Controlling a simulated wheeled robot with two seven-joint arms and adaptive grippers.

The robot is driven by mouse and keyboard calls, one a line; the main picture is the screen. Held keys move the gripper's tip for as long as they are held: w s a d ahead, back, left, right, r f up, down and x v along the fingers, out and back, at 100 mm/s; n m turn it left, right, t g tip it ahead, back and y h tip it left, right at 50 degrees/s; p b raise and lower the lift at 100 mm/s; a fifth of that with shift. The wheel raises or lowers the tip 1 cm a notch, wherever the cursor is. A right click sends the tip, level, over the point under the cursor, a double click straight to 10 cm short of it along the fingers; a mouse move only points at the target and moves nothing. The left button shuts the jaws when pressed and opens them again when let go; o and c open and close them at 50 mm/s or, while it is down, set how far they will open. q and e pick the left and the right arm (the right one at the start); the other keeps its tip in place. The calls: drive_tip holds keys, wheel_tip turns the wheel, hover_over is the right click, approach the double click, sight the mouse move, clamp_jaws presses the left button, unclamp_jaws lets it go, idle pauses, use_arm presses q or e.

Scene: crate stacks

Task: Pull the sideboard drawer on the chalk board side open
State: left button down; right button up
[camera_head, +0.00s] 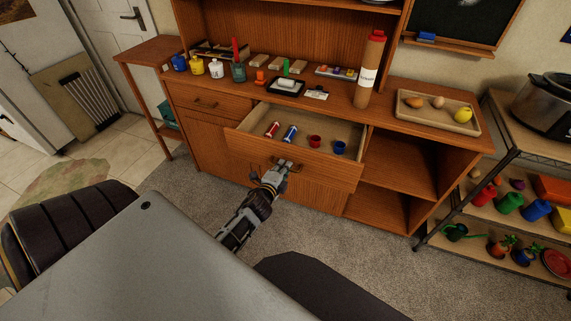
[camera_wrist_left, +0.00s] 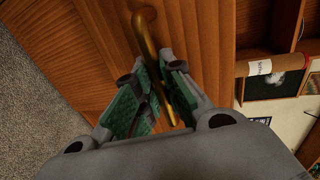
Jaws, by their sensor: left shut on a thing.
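The wooden sideboard (camera_head: 205,140) stands against the wall. Its drawer on the chalk board side (camera_head: 310,167) is pulled out, with its inside showing. In it lie a red and a blue tube-like item (camera_head: 281,131) and a red and a blue small cup (camera_head: 327,144). My left gripper (camera_head: 282,166) is at the front of this drawer. In the left wrist view its green-padded fingers are shut on the brass drawer handle (camera_wrist_left: 146,38). The other drawer (camera_head: 190,99), to the left, is closed. My right gripper is not in view.
The chalk board (camera_head: 465,20) hangs above right. A loaded shelf rack (camera_head: 470,225) stands at right. Carpet before the sideboard's left part is clear.

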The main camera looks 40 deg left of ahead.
use_arm(q)
drive_tip(key=shift+s, duration=0.1)
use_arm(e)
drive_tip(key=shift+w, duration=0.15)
use_arm(q)
drive_tip(key=c, duration=1.5)
unclamp_jaws()
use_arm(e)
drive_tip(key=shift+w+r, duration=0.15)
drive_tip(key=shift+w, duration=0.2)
use_arm(q)
drive_tip(key=v, duration=1.2)
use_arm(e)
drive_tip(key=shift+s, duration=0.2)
use_arm(q)
drive_tip(key=shift+f, duration=0.1)
